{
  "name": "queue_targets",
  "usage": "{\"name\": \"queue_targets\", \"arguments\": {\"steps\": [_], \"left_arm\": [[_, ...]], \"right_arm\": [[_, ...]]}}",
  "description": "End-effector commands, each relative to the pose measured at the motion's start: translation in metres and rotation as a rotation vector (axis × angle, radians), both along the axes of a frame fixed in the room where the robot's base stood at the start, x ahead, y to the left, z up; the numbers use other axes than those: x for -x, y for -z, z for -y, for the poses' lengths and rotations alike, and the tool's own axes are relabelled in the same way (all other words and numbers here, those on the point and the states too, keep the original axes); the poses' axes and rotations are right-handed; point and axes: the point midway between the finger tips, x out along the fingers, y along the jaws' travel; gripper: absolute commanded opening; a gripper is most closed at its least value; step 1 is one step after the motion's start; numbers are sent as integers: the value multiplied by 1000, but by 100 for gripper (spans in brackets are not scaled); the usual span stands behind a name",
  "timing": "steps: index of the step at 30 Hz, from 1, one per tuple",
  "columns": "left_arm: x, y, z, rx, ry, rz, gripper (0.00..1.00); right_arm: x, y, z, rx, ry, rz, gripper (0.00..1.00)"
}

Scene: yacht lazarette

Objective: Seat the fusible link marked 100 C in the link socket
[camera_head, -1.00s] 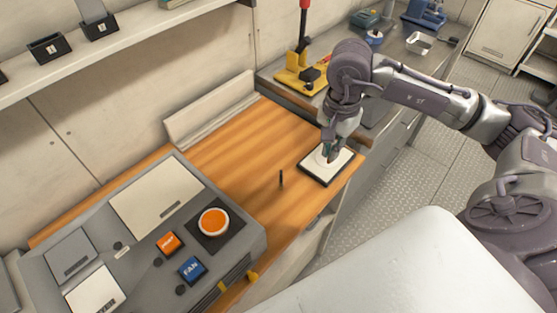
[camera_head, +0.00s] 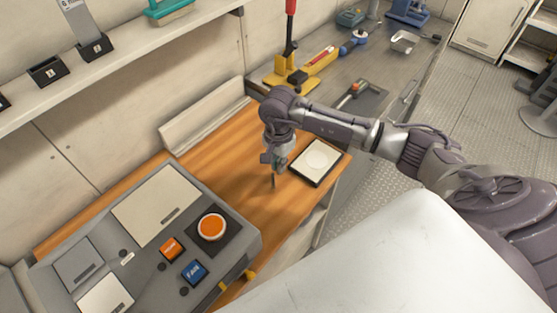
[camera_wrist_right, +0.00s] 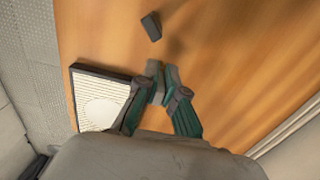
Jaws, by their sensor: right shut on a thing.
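My right gripper (camera_head: 274,160) points down over the wooden counter. In the right wrist view its fingertips (camera_wrist_right: 162,75) are shut on a small grey piece (camera_wrist_right: 156,84), likely the fusible link; no marking can be read. A small dark upright post (camera_head: 273,181) stands on the wood just below the gripper in the head view. It shows as a dark block (camera_wrist_right: 151,26) beyond the fingertips, apart from them. I cannot tell whether this post is the link socket. My left gripper is not in view.
A dark-rimmed white tray (camera_head: 298,174) with a round pale patch lies right of the gripper. A grey control panel (camera_head: 142,252) with orange and blue buttons stands at the left front. A shelf (camera_head: 150,68) runs along the wall. Tools lie on the bench behind.

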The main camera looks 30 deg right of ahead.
Motion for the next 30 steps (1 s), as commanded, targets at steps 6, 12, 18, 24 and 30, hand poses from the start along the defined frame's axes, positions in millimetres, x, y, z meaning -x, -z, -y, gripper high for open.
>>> {"name": "queue_targets", "arguments": {"steps": [6,12,18,24,30], "left_arm": [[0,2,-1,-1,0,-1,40],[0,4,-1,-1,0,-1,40],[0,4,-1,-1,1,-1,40],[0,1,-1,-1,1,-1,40],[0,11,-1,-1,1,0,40]], "right_arm": [[0,1,0,-1,0,2,0],[0,2,0,1,0,1,22],[0,2,0,0,0,1,33],[0,0,0,0,0,1,33],[-2,-23,0,-1,-2,8,33]]}}
